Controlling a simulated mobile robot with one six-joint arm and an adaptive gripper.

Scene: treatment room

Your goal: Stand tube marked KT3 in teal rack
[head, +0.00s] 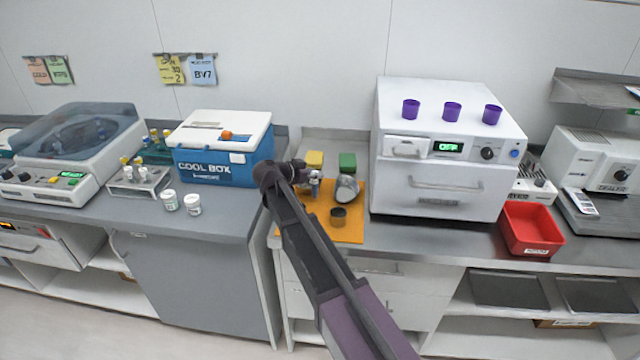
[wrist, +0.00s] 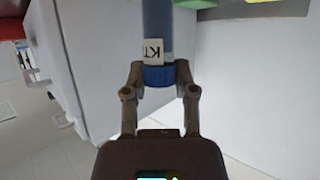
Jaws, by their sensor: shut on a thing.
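My gripper (wrist: 158,76) is shut on a tube (wrist: 158,32) in the wrist view. The tube has a blue cap between the fingers, a clear bluish body and a white label showing "KT"; the rest of the label is hidden. In the head view my gripper (head: 314,181) is above the orange mat, right of the cool box; the tube is hard to make out there. A teal rack (head: 154,156) with several yellow-capped tubes stands at left, between the centrifuge and the cool box. It is partly hidden behind a grey rack (head: 150,190) that also holds capped tubes.
The blue cool box (head: 212,172) stands between my gripper and the teal rack. Two white jars (head: 181,204) stand before it. A white oven (head: 440,201) stands right.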

